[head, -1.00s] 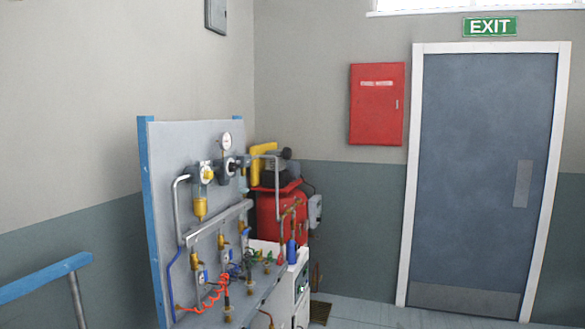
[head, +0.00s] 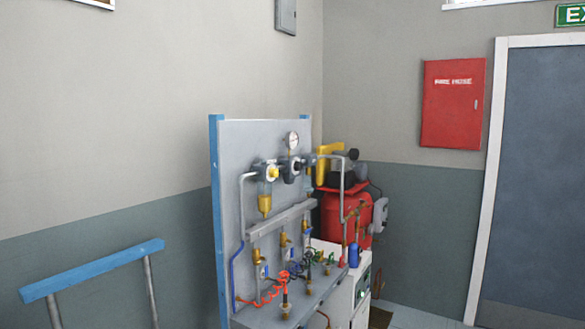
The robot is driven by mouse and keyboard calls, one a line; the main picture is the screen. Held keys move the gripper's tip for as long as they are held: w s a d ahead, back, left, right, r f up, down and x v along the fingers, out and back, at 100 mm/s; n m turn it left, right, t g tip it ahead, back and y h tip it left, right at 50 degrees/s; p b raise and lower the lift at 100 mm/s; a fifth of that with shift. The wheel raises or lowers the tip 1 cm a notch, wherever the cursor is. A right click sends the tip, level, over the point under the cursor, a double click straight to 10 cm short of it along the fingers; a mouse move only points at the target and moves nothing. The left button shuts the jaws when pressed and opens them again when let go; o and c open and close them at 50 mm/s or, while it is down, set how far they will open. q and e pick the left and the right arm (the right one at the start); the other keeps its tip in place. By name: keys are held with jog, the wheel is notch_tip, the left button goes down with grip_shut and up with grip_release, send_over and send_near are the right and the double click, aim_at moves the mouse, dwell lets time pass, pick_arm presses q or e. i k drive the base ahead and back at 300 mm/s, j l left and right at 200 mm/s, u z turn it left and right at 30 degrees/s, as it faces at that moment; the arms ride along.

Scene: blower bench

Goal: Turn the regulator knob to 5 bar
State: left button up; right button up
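A dark knob, which looks like the regulator knob (head: 296,165), sits just below the gauge. A filter unit with a yellow button (head: 273,172) and an amber bowl (head: 265,205) is to its left. Neither of my grippers is in view.
A blue-topped rail (head: 95,270) stands at the lower left. A red tank (head: 347,219) is behind the panel. A white cabinet (head: 347,293) stands at its right. A red wall box (head: 453,103) and grey door (head: 535,180) are further right. Some floor shows near the door.

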aim_at(298, 166)
jog(key=i+l, duration=0.4)
jog(key=l, duration=0.15)
jog(key=i+l+z, duration=0.1)
jog(key=i+l, duration=0.3)
jog(key=l, duration=0.1)
